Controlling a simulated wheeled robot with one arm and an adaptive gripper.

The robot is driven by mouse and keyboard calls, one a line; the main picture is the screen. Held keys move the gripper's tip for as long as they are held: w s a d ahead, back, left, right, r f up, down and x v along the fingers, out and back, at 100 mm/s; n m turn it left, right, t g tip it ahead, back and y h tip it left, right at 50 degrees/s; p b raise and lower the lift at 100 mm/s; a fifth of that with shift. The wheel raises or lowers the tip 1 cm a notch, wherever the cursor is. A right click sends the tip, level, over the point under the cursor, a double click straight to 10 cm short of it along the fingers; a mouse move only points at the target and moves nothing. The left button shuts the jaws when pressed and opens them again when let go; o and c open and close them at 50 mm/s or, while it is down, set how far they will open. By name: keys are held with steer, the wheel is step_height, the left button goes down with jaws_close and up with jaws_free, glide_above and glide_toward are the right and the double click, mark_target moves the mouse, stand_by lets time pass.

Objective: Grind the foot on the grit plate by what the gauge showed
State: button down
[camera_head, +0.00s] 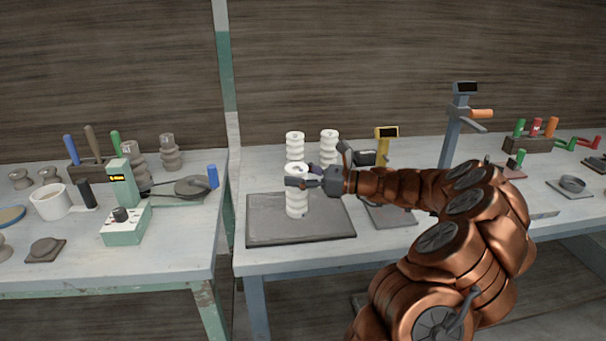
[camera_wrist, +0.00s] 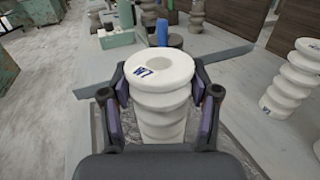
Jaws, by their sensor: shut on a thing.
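My gripper (camera_head: 316,181) is shut on a white ribbed clay piece (camera_head: 297,204), which stands upright over the dark grey grit plate (camera_head: 327,226). In the wrist view the piece (camera_wrist: 160,75) sits between both fingers of my gripper (camera_wrist: 163,93); its top has a hole and a blue mark that looks like "W7". I cannot tell whether its foot touches the plate. A yellow gauge (camera_head: 383,147) with a dark display stands behind the plate to the right; no reading is legible. A taller grey-blue stand (camera_head: 455,132) also has a dark display.
Two similar white pieces (camera_head: 295,146) (camera_head: 329,145) stand behind the plate; one shows at right in the wrist view (camera_wrist: 290,82). The left table holds a green device (camera_head: 123,205), a white mug (camera_head: 54,202) and grey ribbed pieces (camera_head: 170,153). A gap separates the tables.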

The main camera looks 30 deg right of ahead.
steer(key=shift+a, duration=0.2)
steer(key=shift+w+a+r, duration=0.1)
steer(key=shift+w+a, duration=0.2)
steer(key=shift+a, duration=0.3)
steer(key=shift+w+a+r, duration=0.1)
steer(key=shift+w+a, duration=0.2)
steer(key=shift+a, duration=0.4)
steer(key=shift+w+a+f, duration=0.1)
steer(key=shift+w+a, duration=0.2)
steer(key=shift+a, duration=0.35)
steer(key=shift+w+a, duration=0.25)
steer(key=shift+a, duration=0.35)
steer(key=shift+d+p, duration=0.1)
steer(key=shift+p, duration=0.2)
